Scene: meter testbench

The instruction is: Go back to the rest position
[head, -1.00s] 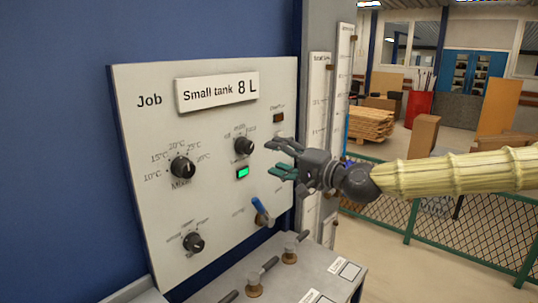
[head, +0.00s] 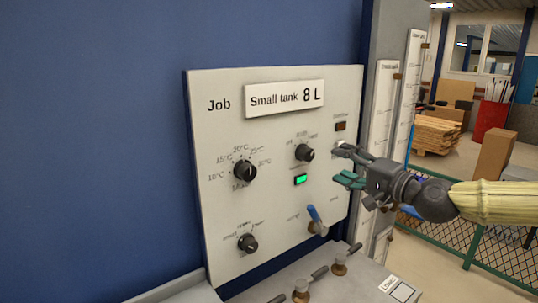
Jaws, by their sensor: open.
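My gripper (head: 346,166) is open and empty, with its dark fingers spread and pointing left. It is in front of the right part of the white control panel (head: 225,130), right of the lit green indicator (head: 300,180). I cannot tell the exact gap between the fingers and the panel. My arm reaches in from the right edge in a pale yellow ribbed sleeve. Part of the panel's right side is hidden behind the fingers.
The panel carries a mixer knob (head: 244,171), an upper knob (head: 305,153), a lower knob (head: 248,243) and a blue-handled lever (head: 315,220). Below is a grey bench (head: 350,285) with brass-based valves. A green mesh fence (head: 450,241) stands at the right.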

